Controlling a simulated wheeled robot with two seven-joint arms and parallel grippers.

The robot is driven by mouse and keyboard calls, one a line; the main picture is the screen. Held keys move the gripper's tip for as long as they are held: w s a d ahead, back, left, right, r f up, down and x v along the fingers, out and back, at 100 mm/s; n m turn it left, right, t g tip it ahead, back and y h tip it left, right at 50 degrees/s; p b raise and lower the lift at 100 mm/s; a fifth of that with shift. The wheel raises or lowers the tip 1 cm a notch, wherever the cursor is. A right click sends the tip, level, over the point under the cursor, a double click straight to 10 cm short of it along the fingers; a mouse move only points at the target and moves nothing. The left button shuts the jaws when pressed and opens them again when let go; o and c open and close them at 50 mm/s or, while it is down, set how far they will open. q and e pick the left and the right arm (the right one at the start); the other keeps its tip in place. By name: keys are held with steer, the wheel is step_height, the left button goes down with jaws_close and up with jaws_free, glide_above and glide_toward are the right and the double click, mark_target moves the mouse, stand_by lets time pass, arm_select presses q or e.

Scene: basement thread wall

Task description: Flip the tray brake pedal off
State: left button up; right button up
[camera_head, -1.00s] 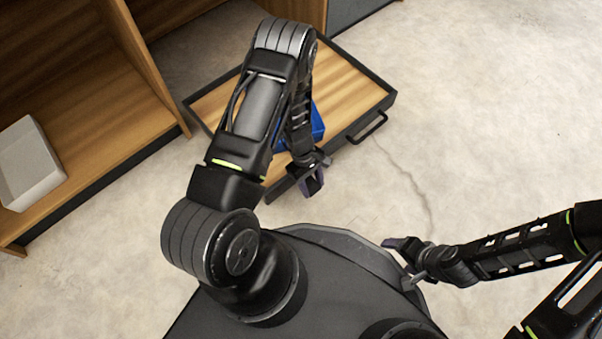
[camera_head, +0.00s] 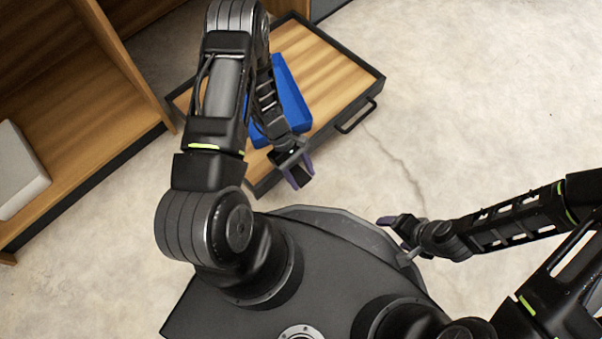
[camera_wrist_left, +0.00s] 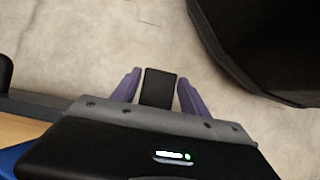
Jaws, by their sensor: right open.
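A wooden-topped tray cart (camera_head: 330,68) with a black rim stands on the floor, a blue bin (camera_head: 288,92) on it. My left gripper (camera_head: 300,174) hangs near the cart's near edge, fingers apart. In the left wrist view the purple fingers (camera_wrist_left: 158,92) are spread, with a dark block (camera_wrist_left: 158,86) between them; I cannot tell whether it is the pedal or part of the gripper. No brake pedal can be clearly made out in the head view. My right gripper (camera_head: 392,226) is open and empty, beside my base and away from the cart.
A black handle (camera_head: 358,117) sticks out from the cart's right side. A wooden shelf unit (camera_head: 95,120) with a pale box (camera_head: 18,172) stands at the left. The concrete floor (camera_head: 480,100) right of the cart is clear.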

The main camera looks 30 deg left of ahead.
mark_target(292, 169)
arm_select(q)
steer(key=shift+o, duration=1.4)
steer(key=p+v, duration=0.3)
steer(key=v, duration=0.4)
steer(key=shift+w+a+r, duration=0.1)
steer(key=shift+a+r, duration=0.1)
steer(key=shift+r, duration=0.15)
arm_select(e)
steer(key=r, duration=0.3)
steer(key=shift+s, duration=0.3)
